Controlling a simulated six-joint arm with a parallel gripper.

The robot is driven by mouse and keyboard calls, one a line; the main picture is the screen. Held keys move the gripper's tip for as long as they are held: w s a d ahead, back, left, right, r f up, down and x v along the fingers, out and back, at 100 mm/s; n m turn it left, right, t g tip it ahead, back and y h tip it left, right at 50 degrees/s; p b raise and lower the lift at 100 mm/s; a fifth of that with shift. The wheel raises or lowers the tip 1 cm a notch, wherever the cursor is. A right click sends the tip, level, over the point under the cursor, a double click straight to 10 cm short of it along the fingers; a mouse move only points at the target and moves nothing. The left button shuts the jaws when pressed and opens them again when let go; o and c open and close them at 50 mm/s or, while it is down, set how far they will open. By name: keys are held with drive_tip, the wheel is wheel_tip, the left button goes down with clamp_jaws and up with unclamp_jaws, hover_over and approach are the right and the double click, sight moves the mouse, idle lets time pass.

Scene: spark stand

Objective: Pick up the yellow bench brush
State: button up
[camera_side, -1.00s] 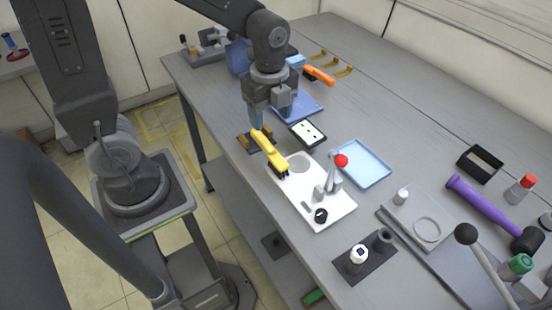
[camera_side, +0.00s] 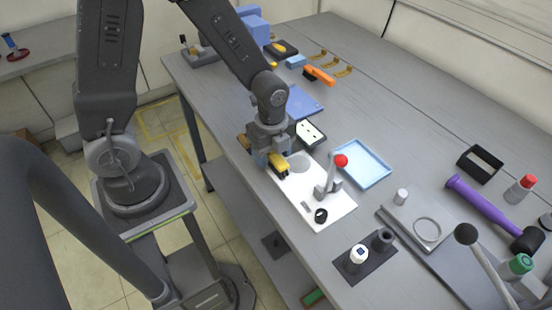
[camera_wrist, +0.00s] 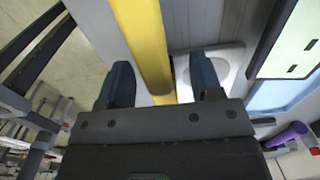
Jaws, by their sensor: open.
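The yellow bench brush (camera_side: 279,163) lies at the table's near left edge, partly over the corner of the white plate. In the side view my gripper (camera_side: 265,155) is low over the brush and hides much of its handle. In the wrist view the yellow handle (camera_wrist: 146,40) runs down between my two blue-grey fingertips (camera_wrist: 163,80). The fingers are open, one on each side of the handle, with a gap visible beside it. I cannot tell whether either finger touches it.
The white plate (camera_side: 335,209) holds a lever with a red knob (camera_side: 340,160) just right of the brush. A light blue tray (camera_side: 363,164) and a white panel with a dark frame (camera_side: 311,133) lie behind. The table's front edge is close on the left.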

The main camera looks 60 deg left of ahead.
drive_tip(key=shift+c, duration=0.3)
drive_tip(key=c, duration=1)
drive_tip(key=shift+c, duration=0.2)
drive_tip(key=shift+r, duration=0.15)
drive_tip(key=shift+r, duration=0.6)
wheel_tip(320, 180, up, 3)
drive_tip(key=shift+w+f, duration=0.1)
drive_tip(key=s+a+r, duration=0.4)
drive_tip(key=a+r, duration=0.2)
drive_tip(key=a, duration=0.5)
drive_tip(key=shift+r, duration=0.35)
drive_tip(key=shift+s, duration=0.1)
